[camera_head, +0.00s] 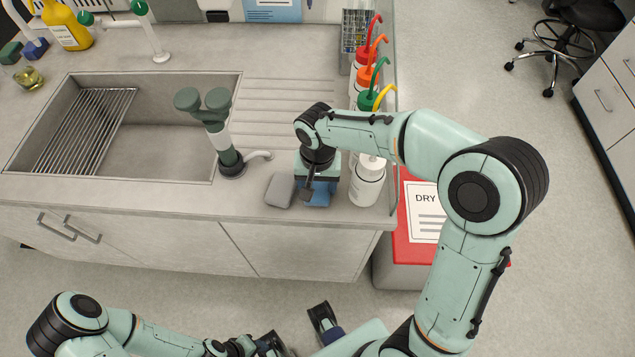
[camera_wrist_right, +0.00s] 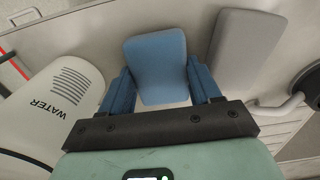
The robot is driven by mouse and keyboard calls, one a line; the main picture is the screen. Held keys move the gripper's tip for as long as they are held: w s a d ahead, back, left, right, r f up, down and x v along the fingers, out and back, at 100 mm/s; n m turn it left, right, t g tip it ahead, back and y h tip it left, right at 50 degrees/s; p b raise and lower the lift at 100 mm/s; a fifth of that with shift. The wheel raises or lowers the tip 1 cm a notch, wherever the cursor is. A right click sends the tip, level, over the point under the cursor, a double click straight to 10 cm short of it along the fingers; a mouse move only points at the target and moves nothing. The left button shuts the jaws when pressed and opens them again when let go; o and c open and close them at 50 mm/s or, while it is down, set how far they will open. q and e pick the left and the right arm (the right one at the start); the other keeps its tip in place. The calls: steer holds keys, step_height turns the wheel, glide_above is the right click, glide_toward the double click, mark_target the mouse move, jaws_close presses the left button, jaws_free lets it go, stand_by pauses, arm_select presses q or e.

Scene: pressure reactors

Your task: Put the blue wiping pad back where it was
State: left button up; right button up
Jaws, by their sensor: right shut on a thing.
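The blue wiping pad (camera_head: 319,193) is at the front edge of the counter, right of a grey pad (camera_head: 280,190). My right gripper (camera_head: 312,190) points down over it. In the right wrist view the blue pad (camera_wrist_right: 157,65) sits between the two blue fingers of my right gripper (camera_wrist_right: 162,88), which is shut on it. The grey pad (camera_wrist_right: 247,50) lies beside it with a small gap. I cannot tell whether the blue pad touches the counter. My left gripper (camera_head: 268,345) is low at the bottom edge, partly cut off, away from the counter.
A white water bottle (camera_head: 368,182) stands close to the right of the blue pad; its label shows in the right wrist view (camera_wrist_right: 65,93). Several coloured-cap bottles stand behind. The faucet (camera_head: 225,145) and sink (camera_head: 130,140) are left. A red-lidded bin (camera_head: 411,254) stands beside the counter.

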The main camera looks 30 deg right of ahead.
mark_target(318, 186)
steer(key=shift+f, duration=0.1)
steer(key=o, duration=0.7)
steer(key=shift+c, duration=0.2)
steer(key=shift+r, duration=0.45)
step_height(318, 186, up, 12)
steer(key=p, duration=0.1)
steer(key=shift+f+p, duration=0.25)
steer(key=shift+p, duration=0.15)
